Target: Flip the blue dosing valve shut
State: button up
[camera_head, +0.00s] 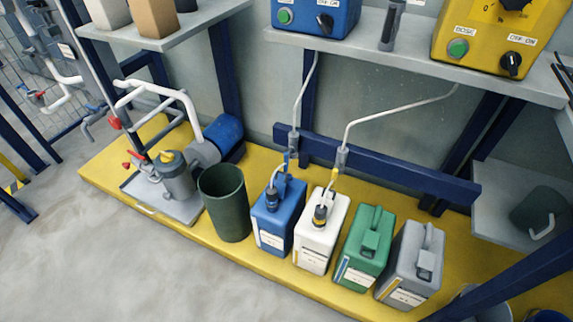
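The blue dosing valve (287,157) is a small fitting with a blue handle on the thin line that drops from the blue dosing unit (322,18). It sits just above the blue canister (280,215). The handle appears to hang roughly in line with the tube, but it is too small to tell its exact position. A similar valve with a yellow handle (335,174) is to its right, above the white canister (321,233). My gripper is not in view.
A green canister (364,245) and a grey canister (411,262) stand to the right on the yellow platform (270,268). A dark green bin (225,203) and a pump with a blue motor (222,134) are to the left. The grey floor in front is clear.

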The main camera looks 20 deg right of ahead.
aim_at(286, 155)
jog(key=i+j, duration=0.2)
jog(key=j, duration=0.15)
jog(key=i+j+z, duration=0.15)
jog(key=i+j, duration=0.25)
jog(key=j, duration=0.25)
jog(key=i+j+z, duration=0.15)
jog(key=j, duration=0.2)
jog(key=i+j, duration=0.2)
jog(key=j, duration=0.2)
jog(key=l+z, duration=0.05)
